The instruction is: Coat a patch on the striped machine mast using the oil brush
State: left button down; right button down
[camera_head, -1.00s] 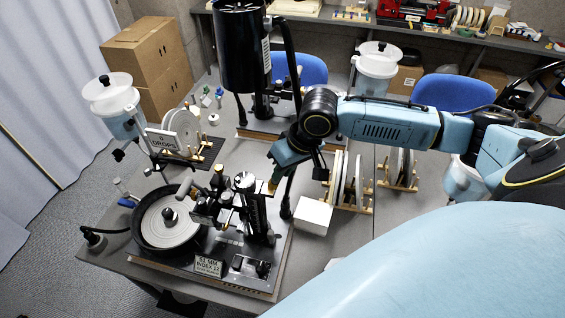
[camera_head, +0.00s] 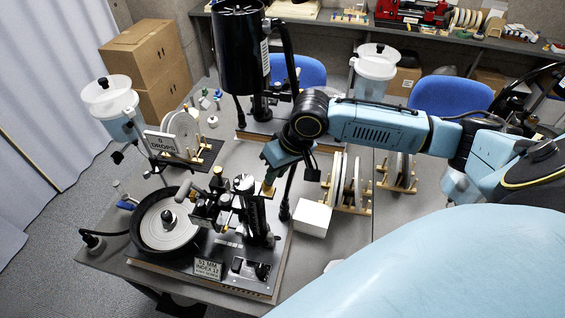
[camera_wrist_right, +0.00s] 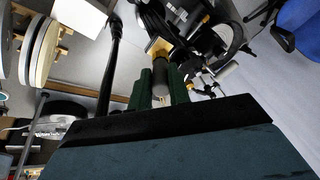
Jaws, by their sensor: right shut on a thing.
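The oil brush shows in the right wrist view as a dark grey handle (camera_wrist_right: 160,76) with a gold-coloured collar (camera_wrist_right: 158,47) beyond it. My right gripper (camera_wrist_right: 160,88) is shut on the handle with its dark green fingers. In the head view my right gripper (camera_head: 270,178) hangs just behind and right of the black machine mast (camera_head: 256,217), and the brush's gold part (camera_head: 267,189) shows below it. The mast has pale markings on its side. The bristle tip is hard to make out, and I cannot tell whether it touches the mast. My left gripper is not in view.
The lap machine's round pale lap (camera_head: 167,225) is left of the mast. A white box (camera_head: 312,219) stands close on the right. Racks of discs (camera_head: 350,190) stand behind it. A tall black cylinder (camera_head: 243,50) rises behind the gripper. A drip tank (camera_head: 112,100) stands at left.

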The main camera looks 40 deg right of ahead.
jog(key=shift+w+a, duration=0.1)
jog(key=shift+a, duration=0.05)
jog(key=shift+f, duration=0.1)
dwell(4.8)
jog(key=shift+r, duration=3.05)
jog(key=shift+r, duration=0.15)
jog(key=shift+r, duration=1.35)
